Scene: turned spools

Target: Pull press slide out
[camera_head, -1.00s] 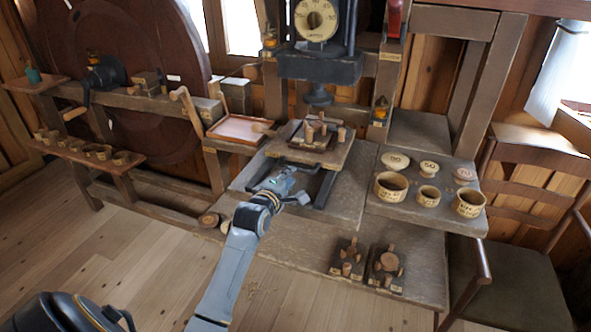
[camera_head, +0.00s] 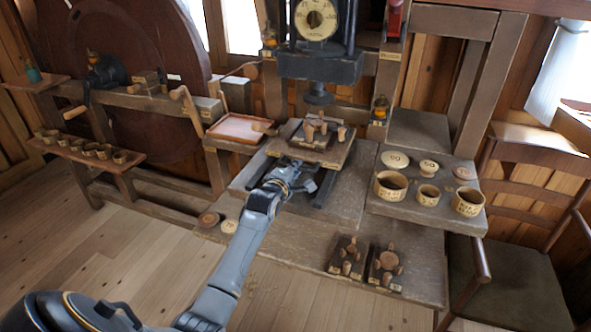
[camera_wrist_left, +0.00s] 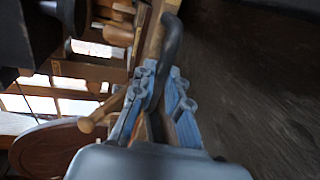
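The press slide (camera_head: 338,155) is a wooden board on dark rails under the press head (camera_head: 318,95). It carries a dark square plate with several wooden pegs. My left gripper (camera_head: 290,176) is at the slide's front edge, low and to its left. In the left wrist view a dark curved handle (camera_wrist_left: 170,45) runs between the blue fingers of my left gripper (camera_wrist_left: 163,78). The fingers stand on both sides of it and look apart; contact cannot be made out. The handle is mostly hidden in the head view. My right gripper is not in view.
A side shelf at right holds several cups (camera_head: 391,185) and lids. Two peg plates (camera_head: 348,257) lie on the lower platform. A chair (camera_head: 520,270) stands at right. The floor in front is clear.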

